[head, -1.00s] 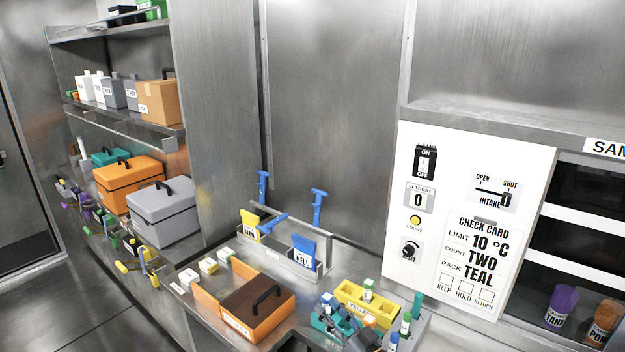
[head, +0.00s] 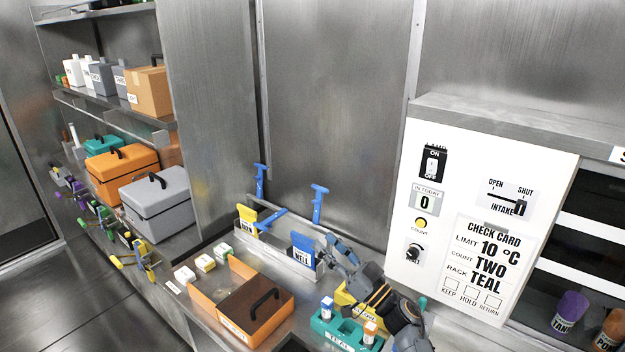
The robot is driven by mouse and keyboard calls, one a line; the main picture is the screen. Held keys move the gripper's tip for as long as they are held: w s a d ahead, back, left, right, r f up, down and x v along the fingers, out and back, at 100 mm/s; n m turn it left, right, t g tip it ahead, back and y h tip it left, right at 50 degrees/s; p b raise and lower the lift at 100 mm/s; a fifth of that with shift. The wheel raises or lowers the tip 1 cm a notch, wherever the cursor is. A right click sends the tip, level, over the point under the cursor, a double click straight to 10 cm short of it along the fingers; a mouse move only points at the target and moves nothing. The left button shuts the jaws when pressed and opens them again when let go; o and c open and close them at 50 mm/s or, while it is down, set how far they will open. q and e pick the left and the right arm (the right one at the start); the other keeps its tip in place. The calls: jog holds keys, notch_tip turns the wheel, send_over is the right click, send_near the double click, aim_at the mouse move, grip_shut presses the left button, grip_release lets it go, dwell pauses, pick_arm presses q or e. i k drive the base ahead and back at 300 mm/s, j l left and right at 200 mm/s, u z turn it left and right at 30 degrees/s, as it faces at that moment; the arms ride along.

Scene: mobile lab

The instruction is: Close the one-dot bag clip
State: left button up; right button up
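Blue T-shaped pieces, which look like the bag clips, show at the back of the counter. One stands upright behind the yellow bag (head: 247,214): the left blue piece (head: 261,183). The right blue piece (head: 319,204) stands upright behind the blue bag (head: 302,243). A third blue piece (head: 270,219) lies slanted between the bags. I cannot make out any dots on them. My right gripper (head: 331,243) is just right of the blue bag, below the right upright piece. Its finger opening is too small to judge. My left gripper is out of view.
A metal bin (head: 275,246) holds the bags. In front are an orange-brown case (head: 256,306), small white-lidded boxes (head: 205,263), a teal rack (head: 345,333) with vials and a yellow rack (head: 345,297) partly behind my arm. A white control panel (head: 455,270) stands at right.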

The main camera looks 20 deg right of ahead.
aim_at(318, 202)
jog(key=i+l, duration=0.35)
jog(key=i, duration=0.2)
jog(key=i+l, duration=0.4)
jog(key=i, duration=0.15)
